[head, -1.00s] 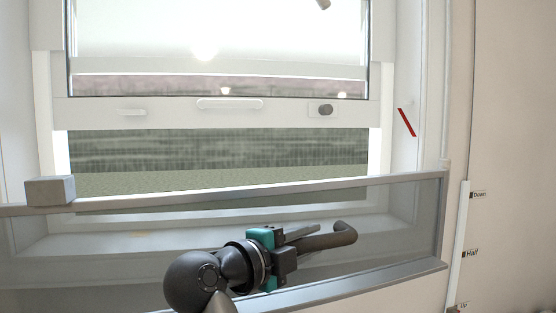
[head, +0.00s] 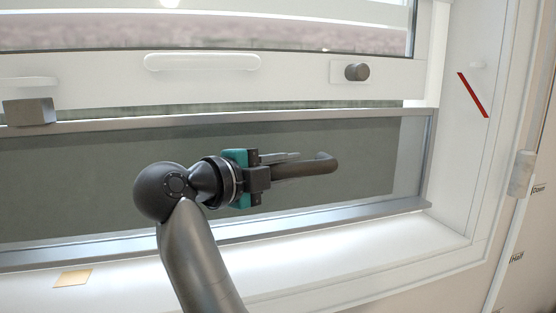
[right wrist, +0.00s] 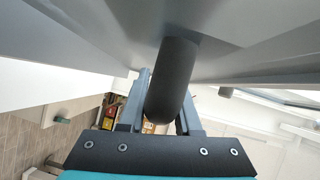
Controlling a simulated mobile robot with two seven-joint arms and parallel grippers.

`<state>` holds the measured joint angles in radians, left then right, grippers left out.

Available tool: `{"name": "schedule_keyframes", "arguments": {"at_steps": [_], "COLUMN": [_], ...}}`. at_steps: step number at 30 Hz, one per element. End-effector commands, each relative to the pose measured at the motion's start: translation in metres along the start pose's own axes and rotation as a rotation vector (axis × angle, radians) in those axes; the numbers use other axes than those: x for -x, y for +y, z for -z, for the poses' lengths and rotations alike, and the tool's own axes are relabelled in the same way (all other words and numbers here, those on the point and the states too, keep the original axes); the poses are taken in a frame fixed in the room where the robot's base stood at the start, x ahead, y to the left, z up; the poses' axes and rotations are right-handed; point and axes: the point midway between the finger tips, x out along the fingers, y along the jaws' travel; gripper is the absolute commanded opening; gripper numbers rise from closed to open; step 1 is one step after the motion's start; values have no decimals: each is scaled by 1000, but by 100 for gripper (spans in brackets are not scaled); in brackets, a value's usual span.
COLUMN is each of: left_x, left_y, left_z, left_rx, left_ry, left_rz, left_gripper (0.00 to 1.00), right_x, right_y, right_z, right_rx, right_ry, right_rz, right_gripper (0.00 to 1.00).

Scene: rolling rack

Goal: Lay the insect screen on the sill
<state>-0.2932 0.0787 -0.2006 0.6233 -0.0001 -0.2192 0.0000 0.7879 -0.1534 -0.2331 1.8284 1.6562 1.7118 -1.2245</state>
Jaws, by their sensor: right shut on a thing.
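The insect screen (head: 300,221) is a grey see-through mesh panel in a metal frame, upright in front of the window. My right gripper (head: 282,163) is shut on its dark bent handle (head: 322,164). The handle also shows between the fingers in the right wrist view (right wrist: 172,85). The white sill (head: 330,261) shows below the screen's lower rail. I cannot tell whether the rail touches it. The screen's left end is out of the picture. My left gripper is not in view.
A grey block (head: 28,111) sits at the screen's upper left edge. A red strip (head: 473,95) marks the right reveal. The front of the sill is mostly clear.

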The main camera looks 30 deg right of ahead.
Motion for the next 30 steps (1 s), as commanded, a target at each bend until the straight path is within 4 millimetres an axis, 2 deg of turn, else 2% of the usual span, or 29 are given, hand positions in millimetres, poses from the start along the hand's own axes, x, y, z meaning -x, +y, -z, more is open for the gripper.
{"name": "schedule_keyframes", "arguments": {"at_steps": [5, 18, 30], "left_x": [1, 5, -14], "left_y": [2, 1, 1], "left_z": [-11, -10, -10], "left_rx": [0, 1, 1], "left_ry": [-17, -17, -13], "left_rz": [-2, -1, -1], "left_gripper": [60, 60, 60], "right_x": [0, 1, -3], "right_y": [-1, -1, 32], "right_z": [0, 0, -5], "right_rx": [-4, -9, -10], "right_ry": [0, -5, -4], "right_rz": [2, 2, 2], "right_gripper": [0, 0, 0]}}
